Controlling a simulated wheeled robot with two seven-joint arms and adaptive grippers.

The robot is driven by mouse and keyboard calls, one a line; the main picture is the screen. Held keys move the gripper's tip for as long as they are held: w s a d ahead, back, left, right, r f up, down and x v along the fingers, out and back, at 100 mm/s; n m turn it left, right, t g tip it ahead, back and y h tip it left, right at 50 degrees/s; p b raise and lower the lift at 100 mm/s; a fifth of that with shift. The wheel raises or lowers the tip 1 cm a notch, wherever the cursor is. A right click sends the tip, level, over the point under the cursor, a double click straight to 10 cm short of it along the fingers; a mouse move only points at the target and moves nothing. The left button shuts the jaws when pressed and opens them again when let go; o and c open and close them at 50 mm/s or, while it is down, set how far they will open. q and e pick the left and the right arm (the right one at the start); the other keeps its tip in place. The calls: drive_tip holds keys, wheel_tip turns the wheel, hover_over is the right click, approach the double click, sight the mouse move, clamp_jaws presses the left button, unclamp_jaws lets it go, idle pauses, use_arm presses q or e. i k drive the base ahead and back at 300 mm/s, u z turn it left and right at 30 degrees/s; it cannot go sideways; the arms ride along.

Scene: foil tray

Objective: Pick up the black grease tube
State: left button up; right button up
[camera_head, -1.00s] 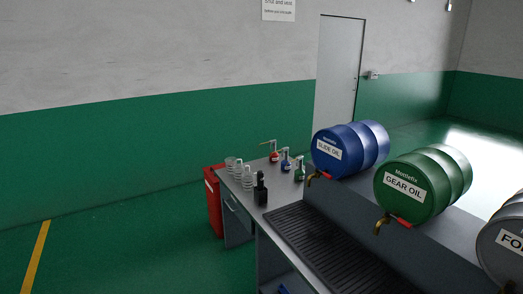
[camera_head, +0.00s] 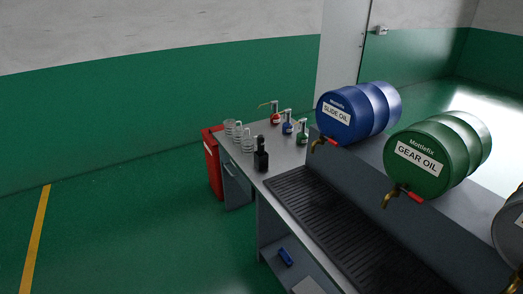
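A small black upright container (camera_head: 261,157) with a narrower top stands near the left edge of the grey workbench (camera_head: 262,177). It is the only black tube-like thing I see, and it is too small to tell whether it is the grease tube. Neither of my grippers is in view.
Blue (camera_head: 371,104) and green (camera_head: 447,154) drums lie behind a dark grated tray (camera_head: 318,212). A red bin (camera_head: 213,166) stands left. A blue item (camera_head: 285,257) lies on the lower shelf. Green floor is open at left.

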sight(260, 138)
drive_tip(key=u, duration=0.25)
drive_tip(key=i, duration=2)
drive_tip(key=z, duration=0.85)
